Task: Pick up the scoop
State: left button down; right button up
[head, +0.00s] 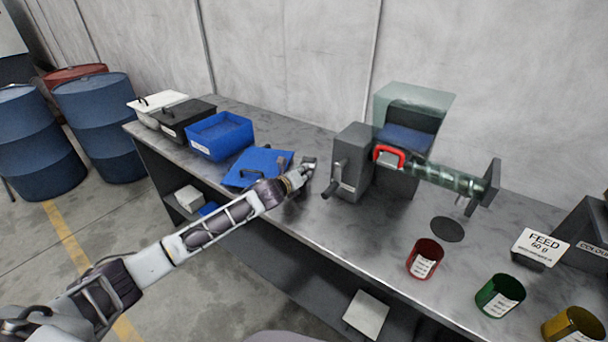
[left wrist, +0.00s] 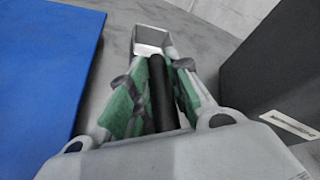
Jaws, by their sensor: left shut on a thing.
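The scoop has a black handle (left wrist: 160,95) and a grey, box-shaped head (left wrist: 138,38) with a pale inside. In the left wrist view the handle lies between the green finger pads of my left gripper (left wrist: 155,100), which is shut on it. In the head view my left gripper (head: 300,174) is low at the bench, between the blue lid and the grey machine. There the scoop is small and mostly hidden by the gripper. Whether it touches the bench is not clear. My right gripper is not in view.
The blue lid (head: 252,172) lies left of the gripper, in front of an open blue bin (head: 220,148). The grey machine (head: 350,165) with a clear tube (head: 440,178) stands right. Red (head: 424,262), green (head: 497,299) and yellow (head: 572,326) cups stand along the front right.

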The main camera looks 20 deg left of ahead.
pick_arm(q)
jog(key=shift+r, duration=0.1)
jog(key=shift+r, duration=0.85)
notch_tip(320, 180, up, 7)
jog(key=shift+f+p, duration=0.1)
jog(key=shift+p, duration=0.6)
jog(key=shift+r, duration=0.7)
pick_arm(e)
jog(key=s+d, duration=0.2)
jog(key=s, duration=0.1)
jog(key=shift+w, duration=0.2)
